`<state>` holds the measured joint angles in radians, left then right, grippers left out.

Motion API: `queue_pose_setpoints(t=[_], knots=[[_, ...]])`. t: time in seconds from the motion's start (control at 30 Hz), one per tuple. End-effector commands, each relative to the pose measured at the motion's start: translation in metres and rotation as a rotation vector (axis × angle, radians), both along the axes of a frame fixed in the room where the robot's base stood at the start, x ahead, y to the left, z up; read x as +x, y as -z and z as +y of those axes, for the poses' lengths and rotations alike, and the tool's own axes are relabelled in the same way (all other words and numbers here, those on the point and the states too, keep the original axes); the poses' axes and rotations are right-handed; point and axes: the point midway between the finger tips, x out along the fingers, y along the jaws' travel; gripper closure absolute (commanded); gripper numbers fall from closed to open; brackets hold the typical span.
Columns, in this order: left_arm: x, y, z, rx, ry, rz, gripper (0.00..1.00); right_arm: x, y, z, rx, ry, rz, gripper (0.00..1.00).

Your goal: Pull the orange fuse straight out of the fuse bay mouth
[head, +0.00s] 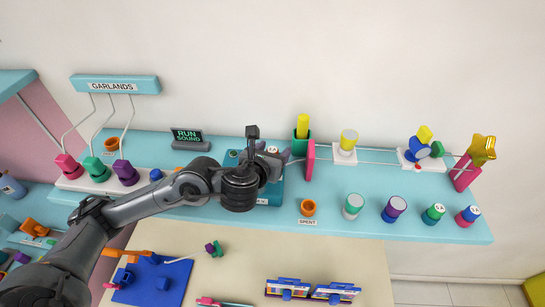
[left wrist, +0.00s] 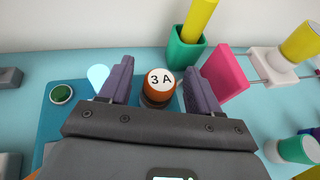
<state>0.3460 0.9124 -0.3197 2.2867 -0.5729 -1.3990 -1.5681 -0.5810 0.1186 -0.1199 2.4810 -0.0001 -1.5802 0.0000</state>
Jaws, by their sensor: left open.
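The orange fuse (left wrist: 158,88) has a white top marked "3 A". In the left wrist view it stands between the two purple fingers of my left gripper (left wrist: 159,76), with a visible gap on each side. In the head view my left gripper (head: 272,151) is over the teal fuse bay panel (head: 276,192), and my wrist hides much of it. Only the pale top of the fuse (head: 273,149) shows there. The lower end of the fuse and the bay mouth are hard to make out. My right gripper is not in view.
A green button (left wrist: 62,94) and a pale blue lamp (left wrist: 98,76) sit left of the fuse. A pink block (head: 310,160) and a green cup with a yellow cylinder (head: 303,122) stand close on the right. An orange cup (head: 308,208) sits by the "SPENT" label.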

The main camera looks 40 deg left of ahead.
Motion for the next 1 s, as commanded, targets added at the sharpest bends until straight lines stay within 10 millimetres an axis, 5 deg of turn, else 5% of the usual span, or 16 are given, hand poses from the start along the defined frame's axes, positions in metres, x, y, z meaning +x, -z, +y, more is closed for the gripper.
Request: queue_pose_setpoints(t=[0.47,0.8,1.0], knots=[[0.017,0.008,0.006,0.001,0.0,0.0,0.37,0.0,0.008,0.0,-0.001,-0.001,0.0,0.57],[0.017,0.008,0.006,0.0,0.0,0.0,0.89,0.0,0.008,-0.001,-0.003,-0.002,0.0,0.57],[0.017,0.008,0.006,0.0,0.0,0.0,0.93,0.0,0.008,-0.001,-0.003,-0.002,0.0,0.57]])
